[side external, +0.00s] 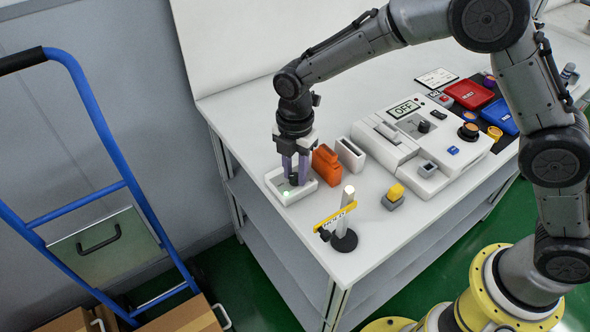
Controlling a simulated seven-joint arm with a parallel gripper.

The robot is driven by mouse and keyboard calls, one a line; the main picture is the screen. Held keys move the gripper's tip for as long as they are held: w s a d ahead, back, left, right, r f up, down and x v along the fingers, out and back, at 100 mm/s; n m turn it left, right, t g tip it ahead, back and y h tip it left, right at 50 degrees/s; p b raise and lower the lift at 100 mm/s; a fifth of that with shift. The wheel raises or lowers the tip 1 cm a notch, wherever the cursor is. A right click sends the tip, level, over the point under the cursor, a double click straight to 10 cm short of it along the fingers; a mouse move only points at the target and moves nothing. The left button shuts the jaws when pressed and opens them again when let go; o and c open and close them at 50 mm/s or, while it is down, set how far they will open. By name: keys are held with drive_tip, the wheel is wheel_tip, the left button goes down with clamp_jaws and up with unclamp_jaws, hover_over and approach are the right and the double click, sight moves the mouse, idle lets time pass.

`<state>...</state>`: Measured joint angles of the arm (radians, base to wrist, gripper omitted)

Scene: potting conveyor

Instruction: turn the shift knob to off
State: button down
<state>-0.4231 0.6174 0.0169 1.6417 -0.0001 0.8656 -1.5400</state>
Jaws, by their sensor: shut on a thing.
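My gripper (294,180) points down at the white tray-like box (303,195) near the table's left corner. Its purple-grey fingers are shut on a small dark piece (293,179) that looks like a knob; the fingers hide most of it. A small green light glows at the box's front left. A white control panel (400,160) stands further right, apart from my gripper. It carries a sign (404,109) that reads OFF and a black knob (424,127). I cannot tell by label which knob is the shift knob.
An orange holder (327,165) and a white slotted box (351,154) stand just right of my gripper. A yellow-topped block (396,191), red tray (469,94) and blue tray (500,116) are further right.

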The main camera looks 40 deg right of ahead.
drive_tip(key=shift+m, duration=0.3)
drive_tip(key=m, duration=0.5)
drive_tip(key=shift+m, duration=0.3)
drive_tip(key=m, duration=0.5)
drive_tip(key=shift+r+m, duration=0.1)
drive_tip(key=shift+m, duration=0.2)
drive_tip(key=m, duration=1.2)
idle(0.3)
drive_tip(key=c, duration=0.6)
unclamp_jaws()
